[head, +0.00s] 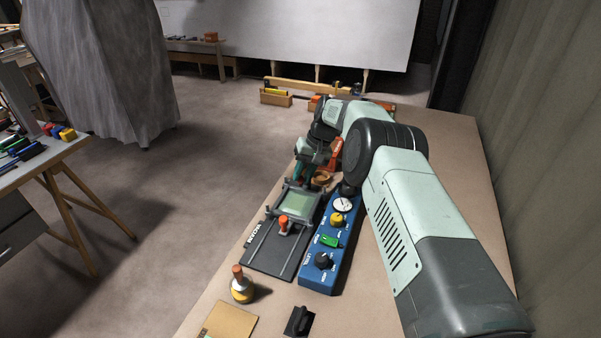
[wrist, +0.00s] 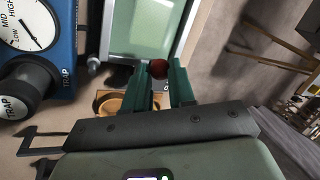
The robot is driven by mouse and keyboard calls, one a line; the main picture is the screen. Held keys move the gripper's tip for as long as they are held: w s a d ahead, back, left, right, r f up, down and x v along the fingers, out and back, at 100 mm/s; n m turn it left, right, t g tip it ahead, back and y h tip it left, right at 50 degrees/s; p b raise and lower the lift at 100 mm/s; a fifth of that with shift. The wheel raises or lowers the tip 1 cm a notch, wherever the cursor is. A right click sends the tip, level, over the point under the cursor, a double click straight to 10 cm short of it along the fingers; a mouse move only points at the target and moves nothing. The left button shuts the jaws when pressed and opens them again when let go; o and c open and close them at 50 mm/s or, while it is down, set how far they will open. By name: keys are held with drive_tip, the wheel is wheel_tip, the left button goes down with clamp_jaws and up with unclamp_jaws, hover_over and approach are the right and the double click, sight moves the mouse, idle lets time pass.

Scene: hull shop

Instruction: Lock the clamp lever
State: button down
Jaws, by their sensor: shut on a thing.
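The clamp frame (head: 283,212), dark grey with a pale green window, lies on a black bed plate. It also shows in the wrist view as a light frame (wrist: 118,40) around the window. My gripper (head: 298,181) is at the frame's far end in the head view. In the wrist view my green fingertips (wrist: 159,76) are shut on a dark red round knob (wrist: 158,68), which I take as the end of the clamp lever. The rest of the lever is hidden, so I cannot tell its angle.
A blue control box (head: 322,272) with knobs and a dial stands right beside the plate; its dial (wrist: 28,22) and TRAP knob (wrist: 25,88) show in the wrist view. An orange-handled tool (head: 336,152) is behind my gripper.

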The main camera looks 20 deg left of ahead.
drive_tip(key=shift+d+n, duration=0.2)
drive_tip(key=shift+n, duration=0.4)
drive_tip(key=shift+d, duration=0.1)
drive_tip(key=c, duration=1)
unclamp_jaws()
drive_tip(key=shift+o, duration=0.2)
drive_tip(key=v, duration=1)
drive_tip(key=shift+w+r, duration=0.2)
drive_tip(key=shift+r, duration=0.15)
drive_tip(key=shift+d, duration=0.1)
